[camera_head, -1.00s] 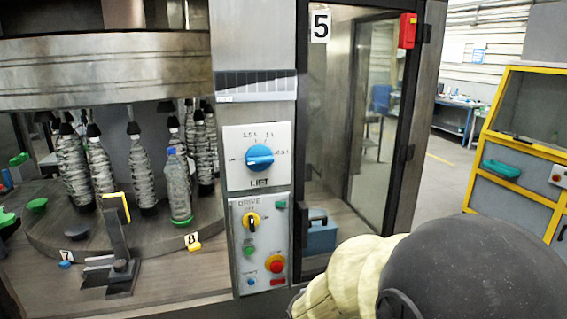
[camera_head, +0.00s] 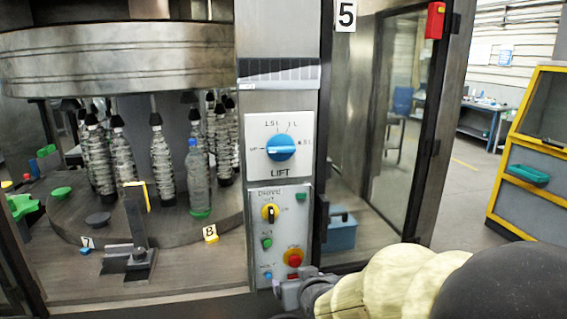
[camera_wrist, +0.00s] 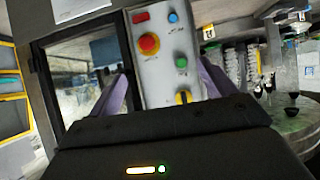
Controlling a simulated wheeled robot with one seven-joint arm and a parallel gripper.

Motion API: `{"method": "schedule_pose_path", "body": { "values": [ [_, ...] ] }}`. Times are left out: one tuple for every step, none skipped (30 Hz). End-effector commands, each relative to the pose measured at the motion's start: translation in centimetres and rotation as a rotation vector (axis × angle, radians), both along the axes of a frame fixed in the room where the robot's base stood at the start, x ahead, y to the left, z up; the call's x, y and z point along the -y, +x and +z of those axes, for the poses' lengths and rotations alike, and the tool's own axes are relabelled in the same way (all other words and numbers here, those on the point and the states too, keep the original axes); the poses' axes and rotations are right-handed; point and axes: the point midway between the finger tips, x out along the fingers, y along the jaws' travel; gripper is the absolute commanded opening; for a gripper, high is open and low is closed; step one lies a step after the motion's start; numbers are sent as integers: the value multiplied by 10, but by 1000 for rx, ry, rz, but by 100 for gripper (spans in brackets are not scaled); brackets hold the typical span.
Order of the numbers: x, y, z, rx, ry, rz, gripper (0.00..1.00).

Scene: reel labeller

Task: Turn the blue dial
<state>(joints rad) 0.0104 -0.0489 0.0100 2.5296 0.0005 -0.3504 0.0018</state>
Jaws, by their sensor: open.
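The blue dial (camera_head: 281,147) sits on a white plate marked LIFT, on the upright grey column of the machine. Its pale pointer mark faces left, and scale marks run around its upper side. My gripper (camera_head: 290,288) is low in the head view, at the bottom of the drive panel, below the dial and apart from it. In the wrist view my gripper (camera_wrist: 165,80) has its two purple fingers spread with nothing between them but the panel behind. The dial does not show in the wrist view.
The drive panel (camera_head: 279,236) below the dial carries a yellow selector (camera_head: 270,212), a green button (camera_head: 267,243) and a red mushroom button (camera_head: 293,257). Bottles (camera_head: 198,180) stand on the turntable at left. A glass door (camera_head: 375,130) is at right.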

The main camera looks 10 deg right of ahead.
Motion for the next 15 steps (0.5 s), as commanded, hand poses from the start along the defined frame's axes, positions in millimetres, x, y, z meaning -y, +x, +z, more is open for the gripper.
{"method": "schedule_pose_path", "body": {
  "values": [
    [0,10,11,98,0,0,83],
    [0,15,21,157,1,-1,83],
    [0,20,35,237,0,-1,83],
    [0,24,46,296,0,-1,83],
    [0,26,57,356,1,0,83],
    [0,29,71,435,1,0,83],
    [0,30,83,495,0,0,83],
    [0,30,93,553,0,0,83],
    [0,29,108,630,0,-1,83],
    [0,28,118,682,0,-1,83],
    [0,26,127,733,1,0,83],
    [0,24,139,793,0,0,83],
    [0,22,146,832,0,0,83],
    [0,19,153,865,0,0,83],
    [0,17,160,901,0,0,83]
  ]
}}
